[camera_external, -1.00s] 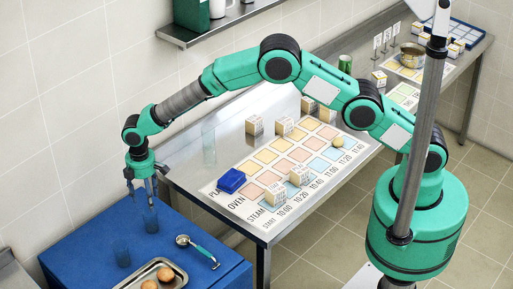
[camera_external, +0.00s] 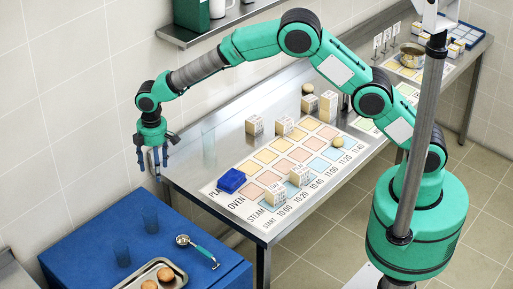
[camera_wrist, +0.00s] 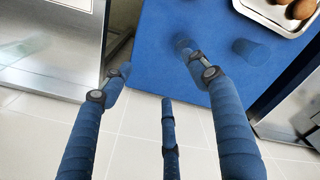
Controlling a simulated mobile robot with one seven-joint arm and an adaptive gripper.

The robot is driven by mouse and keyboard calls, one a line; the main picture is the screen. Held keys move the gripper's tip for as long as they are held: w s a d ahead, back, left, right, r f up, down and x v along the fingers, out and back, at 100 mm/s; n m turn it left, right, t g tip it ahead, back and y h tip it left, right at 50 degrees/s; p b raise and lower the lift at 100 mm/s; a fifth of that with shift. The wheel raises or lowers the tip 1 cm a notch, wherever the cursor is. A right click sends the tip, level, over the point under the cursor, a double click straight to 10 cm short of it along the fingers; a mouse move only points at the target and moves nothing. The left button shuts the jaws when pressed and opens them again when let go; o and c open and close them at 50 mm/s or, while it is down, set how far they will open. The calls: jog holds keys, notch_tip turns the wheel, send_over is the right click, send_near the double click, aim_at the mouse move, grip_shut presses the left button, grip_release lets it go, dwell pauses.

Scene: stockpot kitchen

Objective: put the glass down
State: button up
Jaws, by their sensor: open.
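Two blue-tinted see-through glasses stand upright on the blue table at the lower left. One glass (camera_external: 151,222) is near the table's back; the other glass (camera_external: 122,253) is closer to the tray. In the wrist view the first glass (camera_wrist: 184,42) is partly behind a finger, and the second glass (camera_wrist: 249,49) shows to its right. My gripper (camera_external: 154,174) is open and empty, fingers pointing down, in the air above the first glass and apart from it. In the wrist view its spread fingers (camera_wrist: 150,84) hold nothing. A faint clear glass (camera_external: 208,146) stands on the steel table.
The blue table (camera_external: 90,235) also holds a metal tray (camera_external: 126,283) with round brown items and a green-handled scoop (camera_external: 197,250). A wall shelf (camera_external: 215,30) is above.

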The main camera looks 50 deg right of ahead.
jog(key=s+d+r+m+t, duration=0.1)
jog(key=s+d+r+m, duration=0.2)
jog(key=d+r, duration=1.3)
jog(key=s+d+r+m+t, duration=0.1)
jog(key=s+d+r, duration=0.4)
jog(key=d+r, duration=0.2)
jog(key=s+d+r+m, duration=0.2)
jog(key=s+d+r, duration=0.35)
jog(key=d, duration=0.25)
jog(key=s+d+m+t, duration=0.1)
jog(key=s+d+m, duration=0.1)
jog(key=s+d, duration=0.4)
jog(key=s+d+r+m+t, duration=0.1)
jog(key=s+d, duration=0.5)
jog(key=s, duration=0.7)
jog(key=s+d+m+t, duration=0.1)
jog(key=s+d+m, duration=0.2)
jog(key=s+d, duration=0.3)
jog(key=s, duration=0.4)
jog(key=shift+d+r, duration=0.35)
jog(key=shift+s, duration=0.1)
notch_tip(320, 180, down, 8)
jog(key=b, duration=0.7)
jog(key=shift+r+b, duration=0.15)
jog(key=shift+b, duration=0.25)
